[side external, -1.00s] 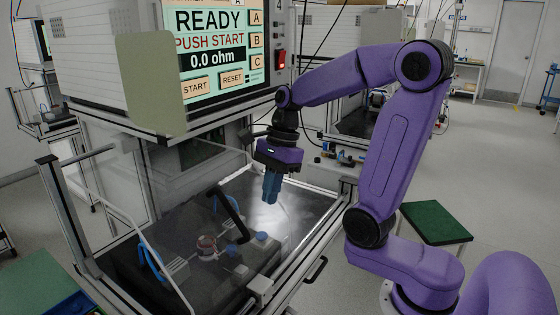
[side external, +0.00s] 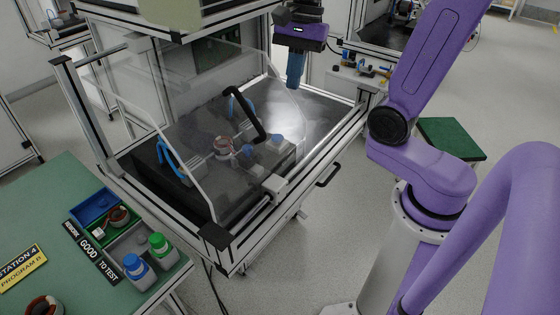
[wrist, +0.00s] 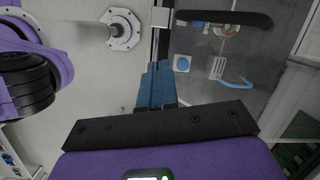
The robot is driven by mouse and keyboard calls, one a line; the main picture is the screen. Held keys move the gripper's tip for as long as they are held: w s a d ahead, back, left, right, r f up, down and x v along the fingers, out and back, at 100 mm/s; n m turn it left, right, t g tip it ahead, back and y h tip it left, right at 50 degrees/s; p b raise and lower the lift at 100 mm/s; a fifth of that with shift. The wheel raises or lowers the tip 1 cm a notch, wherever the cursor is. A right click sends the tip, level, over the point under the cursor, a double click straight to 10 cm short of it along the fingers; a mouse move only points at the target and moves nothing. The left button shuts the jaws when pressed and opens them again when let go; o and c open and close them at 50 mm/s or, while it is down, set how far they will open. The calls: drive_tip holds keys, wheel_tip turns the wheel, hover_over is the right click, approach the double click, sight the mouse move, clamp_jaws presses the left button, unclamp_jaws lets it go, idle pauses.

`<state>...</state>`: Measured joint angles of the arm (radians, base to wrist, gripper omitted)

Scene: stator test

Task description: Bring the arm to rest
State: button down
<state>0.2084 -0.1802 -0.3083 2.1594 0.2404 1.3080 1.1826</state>
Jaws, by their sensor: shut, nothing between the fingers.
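My gripper (side external: 295,82) has blue fingers that are shut and empty. In the side external view it hangs pointing down, in the air at the right side of the test station, apart from everything. In the wrist view the blue fingers (wrist: 155,85) show together in the middle. The test station's clear hood (side external: 160,95) appears lowered over the dark bed. Under it a copper-coloured stator (side external: 223,147) sits between blue-handled clamps (side external: 175,160). The black hood handle (side external: 245,115) runs across in front.
A green-topped stool (side external: 450,138) stands behind my arm. The floor at front centre is clear.

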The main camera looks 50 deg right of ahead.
drive_tip(key=s+a+f+n+h, duration=0.1)
drive_tip(key=s+f+n, duration=0.3)
drive_tip(key=s+n, duration=0.4)
drive_tip(key=s+a+f+n+h, duration=0.1)
drive_tip(key=s+a+f+n, duration=0.2)
drive_tip(key=s+n, duration=0.6)
wheel_tip(320, 180, down, 2)
drive_tip(key=n, duration=1)
drive_tip(key=shift+f, duration=0.15)
